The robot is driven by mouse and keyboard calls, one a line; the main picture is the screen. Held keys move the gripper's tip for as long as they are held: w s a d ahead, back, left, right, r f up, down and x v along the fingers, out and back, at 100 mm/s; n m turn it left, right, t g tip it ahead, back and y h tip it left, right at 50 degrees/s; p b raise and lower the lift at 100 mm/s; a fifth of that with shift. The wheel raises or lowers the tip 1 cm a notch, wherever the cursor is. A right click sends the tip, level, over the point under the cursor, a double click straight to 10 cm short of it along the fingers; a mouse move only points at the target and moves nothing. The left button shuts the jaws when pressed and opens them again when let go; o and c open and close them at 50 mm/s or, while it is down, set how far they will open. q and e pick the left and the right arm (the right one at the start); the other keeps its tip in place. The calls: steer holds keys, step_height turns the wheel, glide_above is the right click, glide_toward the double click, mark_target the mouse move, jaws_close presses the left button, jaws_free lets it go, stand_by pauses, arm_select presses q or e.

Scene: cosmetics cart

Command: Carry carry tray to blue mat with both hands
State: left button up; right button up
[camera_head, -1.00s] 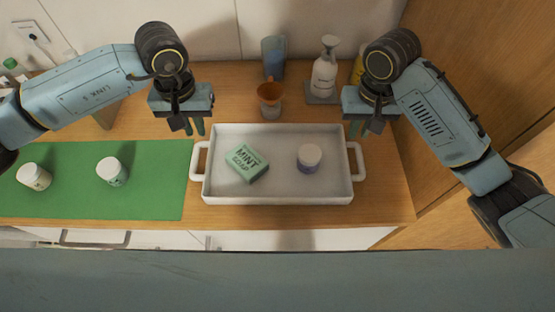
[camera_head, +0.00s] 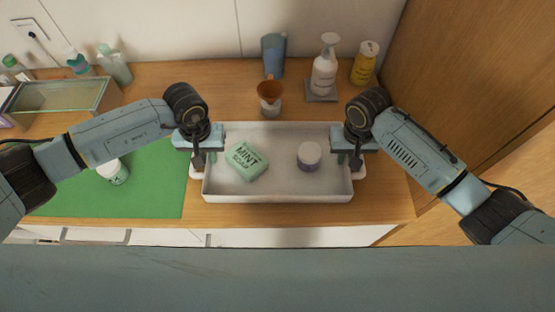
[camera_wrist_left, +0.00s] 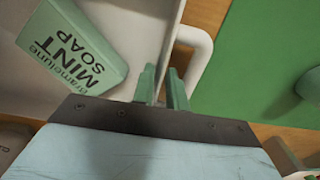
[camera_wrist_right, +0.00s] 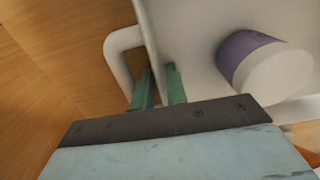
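The white carry tray (camera_head: 280,197) stands on the wooden counter, holding a green mint soap box (camera_head: 246,160) and a purple jar with a white lid (camera_head: 309,156). My left gripper (camera_head: 198,163) is at the tray's left handle; in the left wrist view its fingers (camera_wrist_left: 162,88) are apart near the handle (camera_wrist_left: 203,45) and end wall. My right gripper (camera_head: 356,163) is at the right handle; in the right wrist view its fingers (camera_wrist_right: 160,88) are apart near the handle (camera_wrist_right: 112,50) and wall. Firm contact cannot be told. The mat in view is green (camera_head: 150,195); no blue mat shows.
A white jar (camera_head: 114,172) stands on the green mat. Behind the tray are an orange-brown cup (camera_head: 269,98), a blue cup (camera_head: 273,55), a pump bottle (camera_head: 325,65) and a yellow bottle (camera_head: 365,62). A glass-topped box (camera_head: 62,95) is at back left. A wooden wall closes the right side.

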arm_select(q)
jaws_close()
arm_select(e)
jaws_close()
arm_select(q)
steer(key=shift+r, duration=0.15)
arm_select(e)
steer(key=shift+r, duration=0.15)
